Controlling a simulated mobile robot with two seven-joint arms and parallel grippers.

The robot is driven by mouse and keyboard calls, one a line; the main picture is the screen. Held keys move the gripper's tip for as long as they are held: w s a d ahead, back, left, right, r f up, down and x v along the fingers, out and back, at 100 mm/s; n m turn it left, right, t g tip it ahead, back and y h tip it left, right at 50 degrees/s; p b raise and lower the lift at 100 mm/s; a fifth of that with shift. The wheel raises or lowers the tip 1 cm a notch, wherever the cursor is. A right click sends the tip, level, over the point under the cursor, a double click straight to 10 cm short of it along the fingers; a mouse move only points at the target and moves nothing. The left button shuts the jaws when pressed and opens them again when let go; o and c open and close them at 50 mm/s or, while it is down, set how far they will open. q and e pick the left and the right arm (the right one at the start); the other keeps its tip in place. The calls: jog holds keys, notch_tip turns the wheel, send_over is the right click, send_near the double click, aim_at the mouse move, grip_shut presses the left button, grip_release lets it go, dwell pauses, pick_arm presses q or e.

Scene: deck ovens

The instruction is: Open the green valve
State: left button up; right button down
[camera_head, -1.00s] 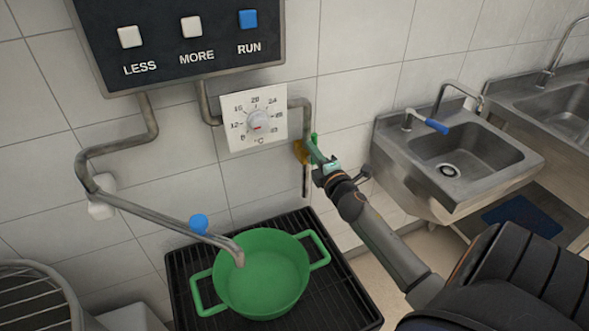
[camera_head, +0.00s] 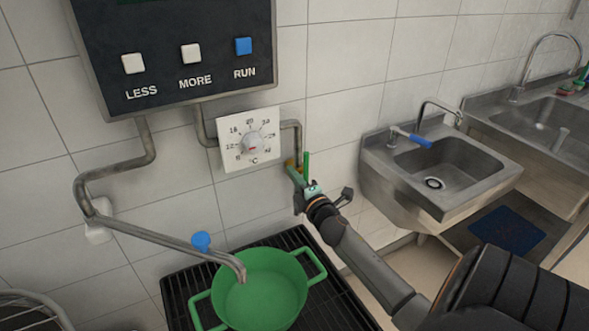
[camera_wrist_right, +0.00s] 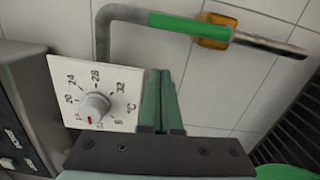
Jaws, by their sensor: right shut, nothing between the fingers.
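The green valve's handle (camera_head: 306,162) is a green bar standing roughly upright by the pipe right of the dial. Its brass-coloured body (camera_head: 291,164) is partly hidden behind my right gripper (camera_head: 291,170). My left gripper is not in view.
A dial (camera_head: 250,140) is on the wall left of the valve. A control box (camera_head: 180,50) hangs above it. A green pot (camera_head: 258,285) stands on a black grate (camera_head: 185,285) below, under a spout (camera_head: 215,258) with a blue knob (camera_head: 201,241). A sink (camera_head: 445,165) is at right.

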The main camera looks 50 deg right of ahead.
jog(key=v, duration=0.9)
jog(key=shift+s, duration=0.25)
jog(key=s+a+f+m+g+y, duration=0.2)
jog(key=s+a+f+m+g, duration=0.3)
jog(key=a, duration=0.3)
jog(key=s+a+f+m+g+y, duration=0.2)
jog(key=s+a+f+m+g, duration=0.15)
jog(key=s+a, duration=0.45)
jog(key=s+a+f+m+g+y, duration=0.35)
jog(key=s+a+g, duration=0.2)
jog(key=a, duration=0.35)
jog(key=w+a+f+t, duration=0.1)
jog(key=f+t, duration=0.1)
jog(key=f, duration=0.1)
jog(key=w+a+f+t, duration=0.1)
jog(key=f+t, duration=0.1)
jog(key=f, duration=0.2)
jog(key=w+a+f+t+y, duration=0.1)
jog(key=f+t, duration=0.1)
jog(key=f, duration=0.1)
jog(key=shift+w+a+f+m+p, duration=0.25)
jog(key=shift+w+f+m+p, duration=0.05)
jog(key=shift+w+f+m, duration=0.1)
jog(key=c, duration=1.6)
grip_release()
